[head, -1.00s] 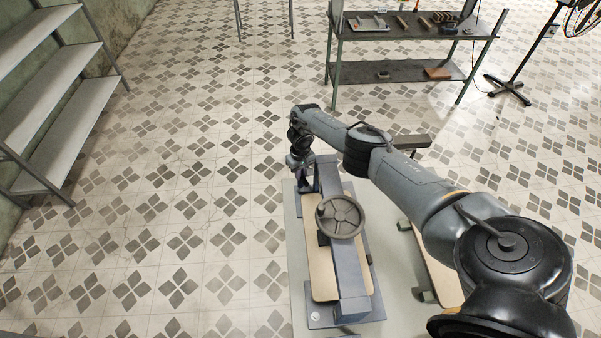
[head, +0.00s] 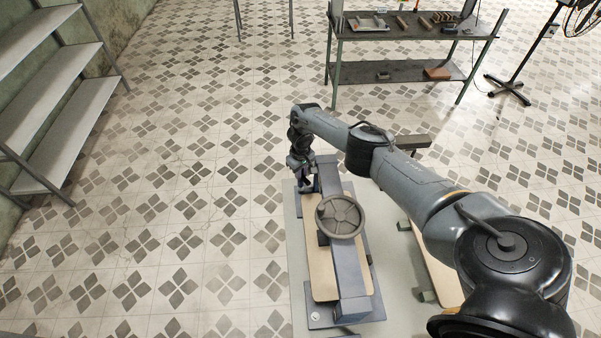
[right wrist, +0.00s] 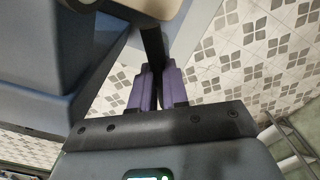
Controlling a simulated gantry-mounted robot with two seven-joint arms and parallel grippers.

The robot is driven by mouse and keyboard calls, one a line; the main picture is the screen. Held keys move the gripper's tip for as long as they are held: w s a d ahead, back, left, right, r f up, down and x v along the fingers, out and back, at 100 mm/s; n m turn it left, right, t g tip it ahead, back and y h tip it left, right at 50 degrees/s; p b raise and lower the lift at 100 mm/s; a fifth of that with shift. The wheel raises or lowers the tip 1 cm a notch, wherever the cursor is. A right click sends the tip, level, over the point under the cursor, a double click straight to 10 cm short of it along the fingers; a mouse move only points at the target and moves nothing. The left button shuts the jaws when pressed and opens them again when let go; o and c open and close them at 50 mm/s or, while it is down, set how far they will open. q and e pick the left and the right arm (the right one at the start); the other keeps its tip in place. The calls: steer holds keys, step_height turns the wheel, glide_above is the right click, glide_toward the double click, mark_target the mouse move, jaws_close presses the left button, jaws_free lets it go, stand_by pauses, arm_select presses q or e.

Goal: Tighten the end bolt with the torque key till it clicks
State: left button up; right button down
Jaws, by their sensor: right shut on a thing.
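The blue-grey press frame (head: 350,276) with its round handwheel (head: 341,216) stands on a pale table, a tan curved board (head: 319,270) beneath its beam. My right gripper (head: 308,187) is at the far left end of the frame. In the right wrist view its two purple fingers (right wrist: 157,90) are shut on a dark slim bar, which I take for the torque key (right wrist: 153,42). The key's far end and the bolt under it are hidden. A pale round spot (head: 314,316), perhaps a bolt head, shows at the frame's near end. My left gripper is out of view.
A second board (head: 440,275) with clamp parts lies right of the press, partly under my right arm. A dark workbench (head: 410,30) with tools stands at the back. Grey shelves (head: 65,125) stand at the left. The tiled floor left of the table is clear.

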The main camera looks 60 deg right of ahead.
steer(key=shift+r, duration=0.15)
stand_by(0.3)
steer(key=shift+r+p, duration=0.2)
steer(key=shift+p, duration=0.15)
steer(key=shift+r, duration=0.25)
stand_by(0.4)
stand_by(0.4)
steer(key=shift+r+p, duration=0.25)
steer(key=shift+p, duration=0.3)
steer(key=shift+r, duration=0.25)
stand_by(0.6)
